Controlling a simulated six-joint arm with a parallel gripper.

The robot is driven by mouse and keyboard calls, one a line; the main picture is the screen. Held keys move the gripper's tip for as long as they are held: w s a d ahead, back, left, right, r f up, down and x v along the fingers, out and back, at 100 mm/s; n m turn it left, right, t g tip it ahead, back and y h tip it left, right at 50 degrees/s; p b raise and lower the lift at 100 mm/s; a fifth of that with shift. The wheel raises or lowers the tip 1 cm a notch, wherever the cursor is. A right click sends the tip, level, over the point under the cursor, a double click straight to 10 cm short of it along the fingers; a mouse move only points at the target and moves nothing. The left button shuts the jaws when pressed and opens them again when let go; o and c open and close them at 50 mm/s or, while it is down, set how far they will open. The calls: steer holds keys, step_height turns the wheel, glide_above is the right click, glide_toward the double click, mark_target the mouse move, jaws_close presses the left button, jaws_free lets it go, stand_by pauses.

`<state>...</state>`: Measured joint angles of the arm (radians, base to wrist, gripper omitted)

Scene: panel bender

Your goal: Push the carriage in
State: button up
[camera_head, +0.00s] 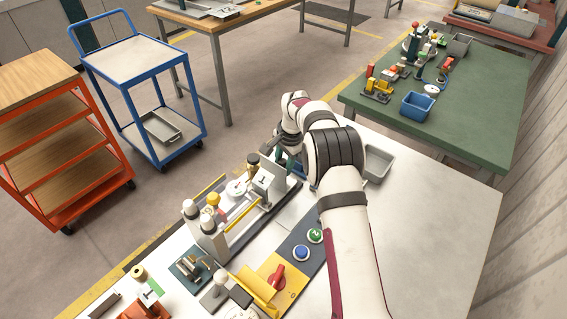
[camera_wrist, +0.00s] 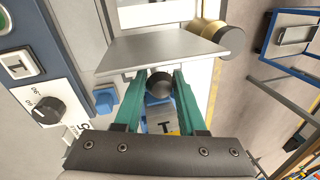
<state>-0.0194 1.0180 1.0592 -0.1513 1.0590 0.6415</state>
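The bender (camera_head: 222,222) stands on the white bench, with a yellow bar along it and a block tagged "1" (camera_head: 265,182) at its far end. I cannot tell for certain which part is the carriage. My gripper (camera_wrist: 160,88) is at this far end, mostly hidden behind my arm in the head view. In the wrist view its two green fingers stand apart, one on each side of a dark round knob (camera_wrist: 160,86). I cannot tell whether they press on it. A flat grey plate (camera_wrist: 175,52) lies just beyond the knob.
A panel with a black dial (camera_wrist: 47,108) is at the left of the wrist view; a brass cylinder (camera_wrist: 202,38) is at upper right. Blue and green buttons (camera_head: 302,253) and a red switch (camera_head: 277,277) sit beside the bender. A grey tray (camera_head: 378,163) stands right of my arm.

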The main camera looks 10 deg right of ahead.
jaws_close()
stand_by(0.9)
